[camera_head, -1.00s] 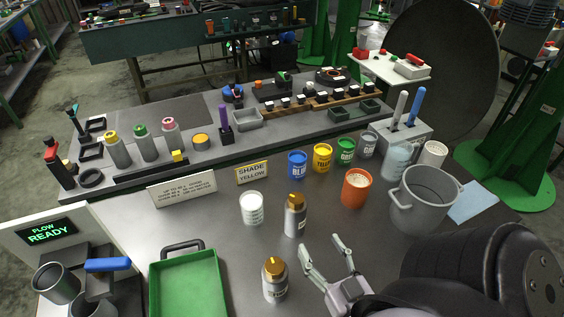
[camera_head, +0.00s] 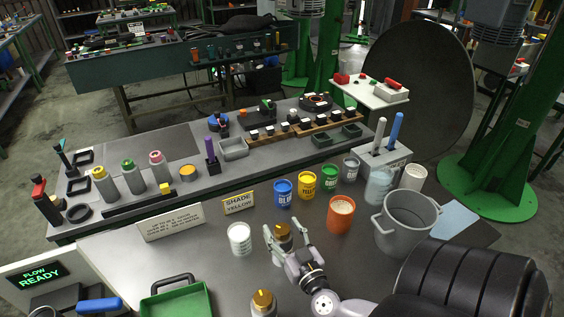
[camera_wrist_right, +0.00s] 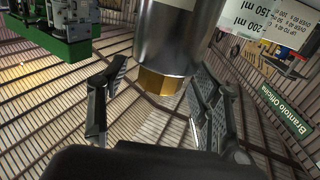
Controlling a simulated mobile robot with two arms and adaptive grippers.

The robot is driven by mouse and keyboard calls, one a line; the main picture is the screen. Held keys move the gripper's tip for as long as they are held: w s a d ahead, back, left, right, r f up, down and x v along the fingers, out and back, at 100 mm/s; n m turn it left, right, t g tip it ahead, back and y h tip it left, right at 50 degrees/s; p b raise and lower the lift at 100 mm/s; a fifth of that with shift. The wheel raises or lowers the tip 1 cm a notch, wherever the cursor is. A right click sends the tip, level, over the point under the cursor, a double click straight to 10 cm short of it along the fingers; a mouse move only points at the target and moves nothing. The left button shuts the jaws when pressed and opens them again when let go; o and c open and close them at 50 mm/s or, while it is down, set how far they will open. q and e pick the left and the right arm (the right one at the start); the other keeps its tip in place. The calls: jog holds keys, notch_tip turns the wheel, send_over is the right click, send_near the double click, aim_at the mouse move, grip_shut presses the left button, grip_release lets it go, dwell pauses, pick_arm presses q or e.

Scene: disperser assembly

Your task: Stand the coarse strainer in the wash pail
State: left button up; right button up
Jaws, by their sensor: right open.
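The wash pail (camera_head: 407,224) is the large grey two-handled pot at the right of the table in the head view; no strainer shows standing in it. Two metal cylinders with gold tops look like the strainers. One (camera_head: 282,231) is mid-table, partly hidden by my right gripper (camera_head: 282,228); the other (camera_head: 263,302) is at the front edge of the view. Their labels are not readable now, so I cannot tell which is coarse. My right gripper is open, its fingers either side of the farther gold top. The wrist view shows this cylinder (camera_wrist_right: 178,45) between the fingers (camera_wrist_right: 160,72). My left gripper is out of view.
A white cup (camera_head: 239,240) stands left of the gripper. An orange-red can (camera_head: 341,216) stands between the gripper and the pail. Several paint cans, including a blue one (camera_head: 283,195), line the back. A green tray (camera_head: 178,303) is at front left.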

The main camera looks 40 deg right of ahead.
jog(key=shift+w+d, duration=0.15)
jog(key=shift+w, duration=0.3)
jog(key=shift+s, duration=0.1)
jog(key=shift+c, duration=0.8)
grip_shut()
jog(key=shift+r, duration=0.1)
